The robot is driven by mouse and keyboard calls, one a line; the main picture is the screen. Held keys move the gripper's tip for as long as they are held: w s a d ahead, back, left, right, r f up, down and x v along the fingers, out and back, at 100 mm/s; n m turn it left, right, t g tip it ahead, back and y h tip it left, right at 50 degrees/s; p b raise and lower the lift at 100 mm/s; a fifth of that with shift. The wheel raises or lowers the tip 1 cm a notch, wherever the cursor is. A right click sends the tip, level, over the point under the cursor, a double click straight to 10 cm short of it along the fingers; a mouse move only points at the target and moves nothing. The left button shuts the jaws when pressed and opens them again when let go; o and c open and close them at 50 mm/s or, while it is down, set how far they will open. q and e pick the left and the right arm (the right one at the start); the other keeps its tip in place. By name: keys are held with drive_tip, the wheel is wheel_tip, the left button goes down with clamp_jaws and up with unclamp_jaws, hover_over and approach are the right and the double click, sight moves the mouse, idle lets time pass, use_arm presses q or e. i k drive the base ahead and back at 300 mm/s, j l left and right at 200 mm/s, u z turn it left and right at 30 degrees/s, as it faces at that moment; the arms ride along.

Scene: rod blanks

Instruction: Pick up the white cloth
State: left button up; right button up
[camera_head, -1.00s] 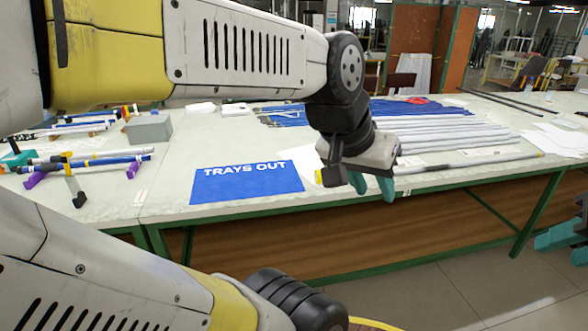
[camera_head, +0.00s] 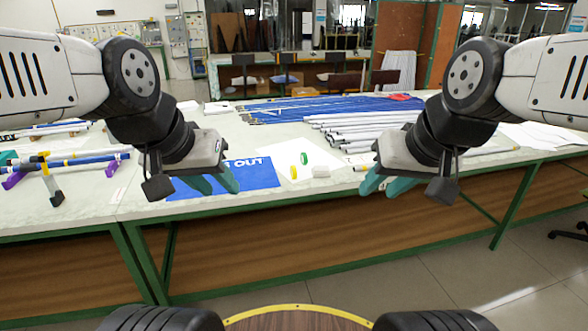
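I cannot tell for sure which item is the white cloth. A small white bundle (camera_head: 320,171) lies on the table beside a green ring and a yellow ring. A flat white folded piece (camera_head: 218,107) lies near the table's back edge. White fabric (camera_head: 399,68) also hangs beyond the table. My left gripper (camera_head: 221,189) is open and empty, over the blue mat at the table's front edge. My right gripper (camera_head: 385,189) is open and empty, to the right of the small white bundle. Neither gripper touches any of these white things.
The blue mat (camera_head: 256,180) is partly hidden by my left gripper. A white sheet (camera_head: 280,160) lies under the green ring (camera_head: 307,158) and yellow ring (camera_head: 294,173). White rods (camera_head: 345,128) and blue rods (camera_head: 270,110) fill the back. Rods on stands (camera_head: 90,158) are at left.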

sight(318, 171)
drive_tip(key=i+l+z, duration=0.2)
drive_tip(key=z, duration=0.15)
drive_tip(key=i+l+z, duration=0.15)
drive_tip(key=i+z, duration=0.5)
